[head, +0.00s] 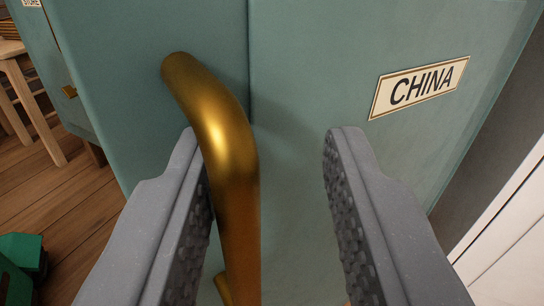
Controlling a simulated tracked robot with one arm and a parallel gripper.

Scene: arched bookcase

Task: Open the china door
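The china door (310,60) is a teal panel in the head view, with a white label (418,86) reading CHINA at its right. A vertical seam runs beside it, near the top centre. A thick brass bar handle (222,130) stands out in front of the teal front, left of centre. My gripper (262,140) is open, with its two grey fingers on either side of the handle. The handle is close to the left finger, and a wide gap separates it from the right finger. Whether the left finger touches it cannot be told.
Another teal front with a small brass knob (70,91) and a STORE label (31,3) is at the upper left. A wooden stool (30,95) stands on the wooden floor (75,205). A green object (22,262) lies lower left. A white panel (505,235) is at the right.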

